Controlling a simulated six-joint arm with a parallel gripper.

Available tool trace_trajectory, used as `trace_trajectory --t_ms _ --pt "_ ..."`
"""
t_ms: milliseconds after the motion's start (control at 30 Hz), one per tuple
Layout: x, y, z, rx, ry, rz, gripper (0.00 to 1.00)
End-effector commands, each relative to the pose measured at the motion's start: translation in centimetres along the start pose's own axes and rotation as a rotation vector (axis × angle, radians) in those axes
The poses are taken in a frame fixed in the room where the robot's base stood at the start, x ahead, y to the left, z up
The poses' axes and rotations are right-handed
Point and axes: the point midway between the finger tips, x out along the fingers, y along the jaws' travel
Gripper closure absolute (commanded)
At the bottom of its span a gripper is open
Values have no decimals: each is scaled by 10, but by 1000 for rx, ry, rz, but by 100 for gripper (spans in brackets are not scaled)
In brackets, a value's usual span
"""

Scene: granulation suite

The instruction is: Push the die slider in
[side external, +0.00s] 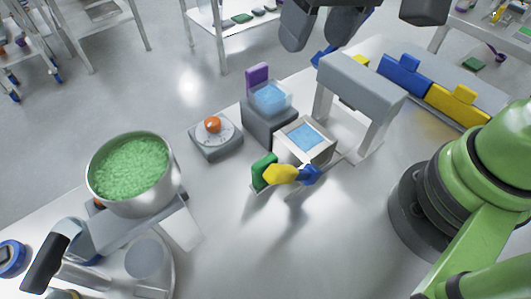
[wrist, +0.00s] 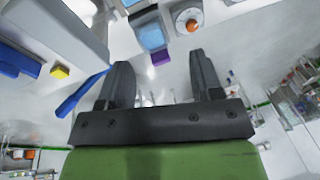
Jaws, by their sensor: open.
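A purple upright tab (side external: 257,78) stands at the back of a grey block (side external: 268,122) with a clear blue top; I take this for the die slider, but cannot be sure. Just in front is an open light frame (side external: 305,142) with a blue floor. In the wrist view the purple tab (wrist: 160,58) shows between my fingers, below the blue top (wrist: 151,37). My gripper (side external: 320,40) hangs at the top of the side view, beyond the block and to its right. Its two dark fingers are apart with nothing between them.
A grey arch (side external: 362,82) stands right of the frame. Green, yellow and blue pieces (side external: 282,174) are in front of it. An orange knob (side external: 212,125) sits on a grey base at left. A pot of green granules (side external: 130,165) stands further left. A blue bar (wrist: 82,93) lies near my fingers.

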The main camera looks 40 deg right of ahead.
Motion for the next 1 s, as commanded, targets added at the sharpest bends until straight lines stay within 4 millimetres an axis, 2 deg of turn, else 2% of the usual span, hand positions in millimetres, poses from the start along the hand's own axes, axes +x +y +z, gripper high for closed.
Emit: trace_trajectory --t_ms 33,200,333,567,1000 --pt "20 -12 2 -31 -45 29 40" --pt "75 -42 14 -101 -131 108 40" --pt "102 -53 25 -134 -164 148 40" --pt "124 -55 32 -149 -179 168 40" --pt "196 -41 44 -146 -180 166 40"
